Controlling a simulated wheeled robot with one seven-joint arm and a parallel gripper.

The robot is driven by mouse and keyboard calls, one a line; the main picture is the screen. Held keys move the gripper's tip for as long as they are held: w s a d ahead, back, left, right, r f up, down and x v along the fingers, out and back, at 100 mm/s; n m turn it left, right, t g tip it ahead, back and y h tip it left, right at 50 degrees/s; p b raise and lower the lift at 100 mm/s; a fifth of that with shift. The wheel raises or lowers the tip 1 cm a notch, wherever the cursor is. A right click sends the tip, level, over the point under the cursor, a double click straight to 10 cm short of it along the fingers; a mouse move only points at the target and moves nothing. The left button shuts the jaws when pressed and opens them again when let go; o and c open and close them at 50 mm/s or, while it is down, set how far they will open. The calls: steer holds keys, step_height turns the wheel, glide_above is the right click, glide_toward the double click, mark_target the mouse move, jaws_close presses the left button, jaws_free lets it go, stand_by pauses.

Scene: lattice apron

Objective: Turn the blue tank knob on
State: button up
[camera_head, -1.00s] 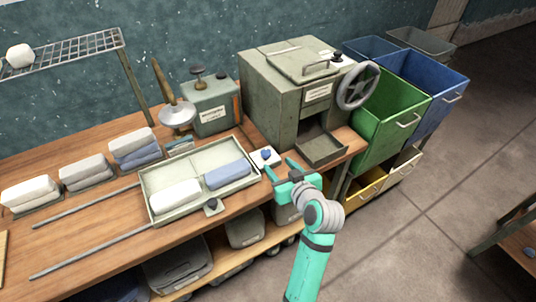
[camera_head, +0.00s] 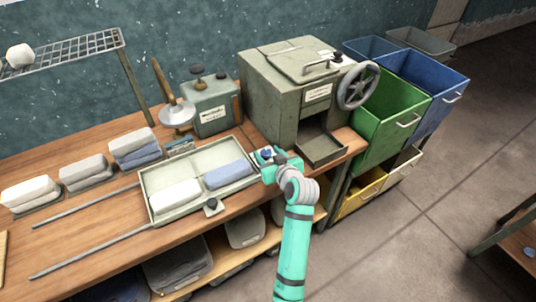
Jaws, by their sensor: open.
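A small blue knob (camera_head: 266,153) sits on a pale square base on the workbench, at the right end of the tray. My teal gripper (camera_head: 268,164) is at this knob, with its open fingers reaching around or beside it. The fingers and wrist hide much of the knob and base, so I cannot tell whether they touch. A grey-green tank (camera_head: 211,112) with a white label stands behind the tray, with dark knobs on its top.
A pale two-part tray (camera_head: 152,205) holds a white and a blue folded cloth, just left of my gripper. A grey-green press box (camera_head: 272,100) with a handwheel (camera_head: 358,86) stands behind. Green (camera_head: 392,125) and blue (camera_head: 440,90) bins are at right.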

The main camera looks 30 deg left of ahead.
steer(key=c, duration=1)
steer(key=shift+s+a+m+t+h, duration=0.15)
steer(key=shift+s+m+t+h, duration=0.05)
steer(key=shift+m+t+h, duration=1)
steer(key=shift+m, duration=0.2)
